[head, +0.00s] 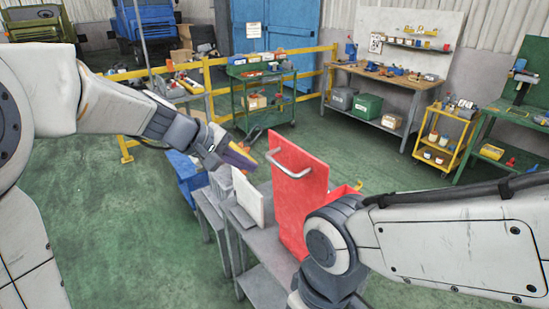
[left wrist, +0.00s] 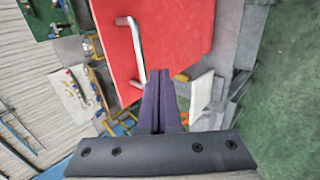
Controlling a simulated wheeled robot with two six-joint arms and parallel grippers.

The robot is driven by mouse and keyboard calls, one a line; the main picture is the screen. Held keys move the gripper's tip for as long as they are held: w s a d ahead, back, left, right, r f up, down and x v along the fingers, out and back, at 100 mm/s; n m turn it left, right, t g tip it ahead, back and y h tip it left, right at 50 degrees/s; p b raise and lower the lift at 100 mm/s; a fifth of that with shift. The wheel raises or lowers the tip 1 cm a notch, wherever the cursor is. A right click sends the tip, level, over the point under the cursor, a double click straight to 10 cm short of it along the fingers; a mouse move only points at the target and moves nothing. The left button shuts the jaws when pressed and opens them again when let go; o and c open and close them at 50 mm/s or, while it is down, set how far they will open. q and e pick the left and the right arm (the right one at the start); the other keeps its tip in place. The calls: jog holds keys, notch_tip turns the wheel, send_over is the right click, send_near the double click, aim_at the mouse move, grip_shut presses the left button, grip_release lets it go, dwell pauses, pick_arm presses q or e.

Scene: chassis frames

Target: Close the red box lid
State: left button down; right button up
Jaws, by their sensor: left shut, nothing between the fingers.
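The red box lid (head: 303,195) stands raised, nearly upright, with a silver bar handle (head: 287,167) near its top edge. A small part of the red box (head: 345,192) shows behind it to the right; my right arm hides the rest. My left gripper (head: 240,156) is shut and empty, to the left of the lid's upper part and apart from the handle in the head view. In the left wrist view the lid (left wrist: 180,40) fills the upper middle, and its handle (left wrist: 133,48) lies just beyond the fingertips (left wrist: 168,76). My right gripper is out of view.
The box is on a grey table (head: 262,245). A white panel (head: 248,197) stands left of the lid, and a blue bin (head: 187,172) is farther left. A yellow rail and a green cart (head: 263,100) stand behind. Green floor is clear at left.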

pick_arm(q)
jog(key=shift+w+d+f+p, duration=0.35)
jog(key=shift+w+d, duration=0.2)
jog(key=shift+d, duration=0.2)
jog(key=shift+w+d+f+p, duration=0.3)
jog(key=shift+w+d+p, duration=0.15)
jog(key=shift+d, duration=0.35)
jog(key=shift+w+d+f+p, duration=0.35)
jog(key=shift+w+d, duration=0.25)
jog(key=shift+d, duration=0.15)
